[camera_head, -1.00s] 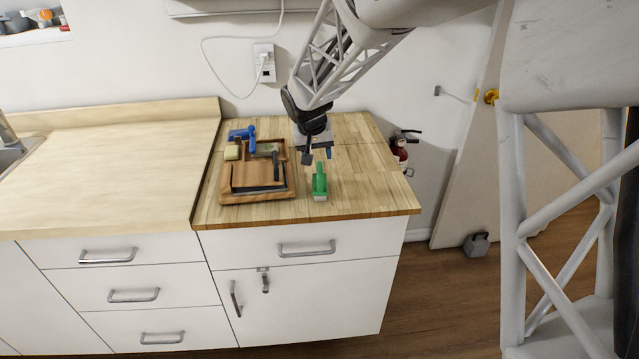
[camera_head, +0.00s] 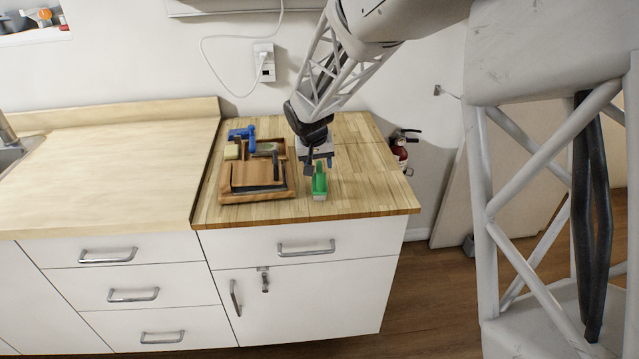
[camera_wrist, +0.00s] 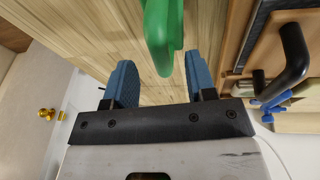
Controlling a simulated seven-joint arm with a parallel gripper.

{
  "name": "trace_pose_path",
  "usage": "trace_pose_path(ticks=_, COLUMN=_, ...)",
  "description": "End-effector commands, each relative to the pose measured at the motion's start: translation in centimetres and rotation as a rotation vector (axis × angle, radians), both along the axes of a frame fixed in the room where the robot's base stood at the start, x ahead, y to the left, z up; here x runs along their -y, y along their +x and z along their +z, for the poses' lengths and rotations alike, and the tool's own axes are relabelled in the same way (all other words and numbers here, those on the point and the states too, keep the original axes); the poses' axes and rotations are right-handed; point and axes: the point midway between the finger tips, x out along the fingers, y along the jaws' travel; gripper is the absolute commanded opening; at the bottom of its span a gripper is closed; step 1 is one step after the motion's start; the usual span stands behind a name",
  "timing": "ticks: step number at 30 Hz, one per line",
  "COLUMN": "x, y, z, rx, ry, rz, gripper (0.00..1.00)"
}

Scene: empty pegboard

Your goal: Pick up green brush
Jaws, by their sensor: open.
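The green brush (camera_head: 319,184) lies on the wooden counter, to the right of the wooden tray, its pale bristle end toward the counter's front edge. In the wrist view the brush's green handle (camera_wrist: 163,35) reaches down from the top edge, its end near the gap between my fingertips. My gripper (camera_head: 318,164) is open above the counter at the far end of the handle. In the wrist view my gripper (camera_wrist: 160,80) shows two blue finger pads on either side of the handle's line, with nothing held. The handle seems clear of both pads.
The wooden tray (camera_head: 255,197) holds a dark L-shaped tool (camera_head: 262,188), a blue tool (camera_head: 243,133) and other small items. It sits close on the left of the brush. The counter (camera_head: 365,190) to the right of the brush is bare. A wall stands behind.

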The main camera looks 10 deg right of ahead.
Motion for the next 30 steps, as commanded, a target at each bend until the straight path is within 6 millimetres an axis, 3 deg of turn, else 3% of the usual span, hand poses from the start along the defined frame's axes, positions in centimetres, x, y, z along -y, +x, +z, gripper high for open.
trace_pose_path(ticks=10, x=0.4, y=0.9, z=-3.2, rx=-0.002, ry=0.0, rz=-0.001, gripper=0.51)
trace_pose_path(ticks=28, x=0.4, y=0.9, z=-3.4, rx=-0.001, ry=0.0, rz=-0.001, gripper=0.51)
trace_pose_path(ticks=30, x=0.4, y=0.9, z=-3.4, rx=-0.001, ry=0.0, rz=-0.001, gripper=0.42)
